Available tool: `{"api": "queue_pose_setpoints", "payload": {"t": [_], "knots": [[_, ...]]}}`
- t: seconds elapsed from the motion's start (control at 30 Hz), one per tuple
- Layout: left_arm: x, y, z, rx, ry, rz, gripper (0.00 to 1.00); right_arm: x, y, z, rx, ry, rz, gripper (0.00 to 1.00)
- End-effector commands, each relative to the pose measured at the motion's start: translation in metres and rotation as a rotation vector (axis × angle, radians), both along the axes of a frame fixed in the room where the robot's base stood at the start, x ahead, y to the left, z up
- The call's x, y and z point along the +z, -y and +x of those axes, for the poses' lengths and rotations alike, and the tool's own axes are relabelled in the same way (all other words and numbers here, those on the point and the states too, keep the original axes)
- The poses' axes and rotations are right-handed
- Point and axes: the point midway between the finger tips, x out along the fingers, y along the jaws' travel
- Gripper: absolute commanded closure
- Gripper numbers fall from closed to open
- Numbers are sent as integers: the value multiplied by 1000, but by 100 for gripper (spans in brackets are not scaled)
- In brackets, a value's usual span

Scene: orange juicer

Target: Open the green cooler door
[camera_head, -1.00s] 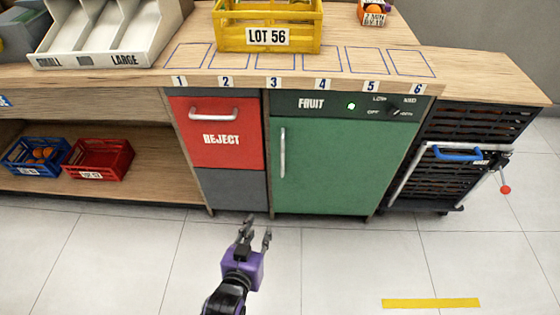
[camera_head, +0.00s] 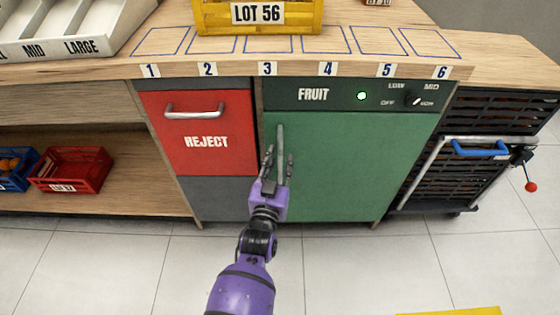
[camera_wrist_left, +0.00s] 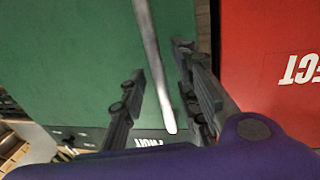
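The green cooler door (camera_head: 335,165) is shut under the counter, below a dark panel marked FRUIT. Its upright silver handle (camera_head: 281,142) is near the door's left edge. My left gripper (camera_head: 277,160) is open in front of the handle's lower part. In the left wrist view the handle (camera_wrist_left: 152,62) runs between the two spread fingers of the gripper (camera_wrist_left: 158,100), with gaps visible on both sides. The green door (camera_wrist_left: 75,60) fills the left of that view. I cannot tell how deep the handle sits between the fingers. My right gripper is not in view.
The red REJECT drawer (camera_head: 203,132) with a silver handle is just left of the door. A dark slatted cart (camera_head: 465,170) with a blue handle stands at the right. A yellow crate (camera_head: 258,16) sits on the counter.

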Motion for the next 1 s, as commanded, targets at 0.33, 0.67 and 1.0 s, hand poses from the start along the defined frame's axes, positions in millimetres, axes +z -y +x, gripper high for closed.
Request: {"api": "queue_pose_setpoints", "payload": {"t": [0.33, 0.67, 1.0], "knots": [[0, 2, 9, 1, -1, -1, 71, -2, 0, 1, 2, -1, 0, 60], [0, 2, 9, 0, -1, -1, 100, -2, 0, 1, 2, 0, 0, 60], [0, 2, 9, 0, -1, -1, 100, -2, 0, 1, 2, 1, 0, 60]]}}
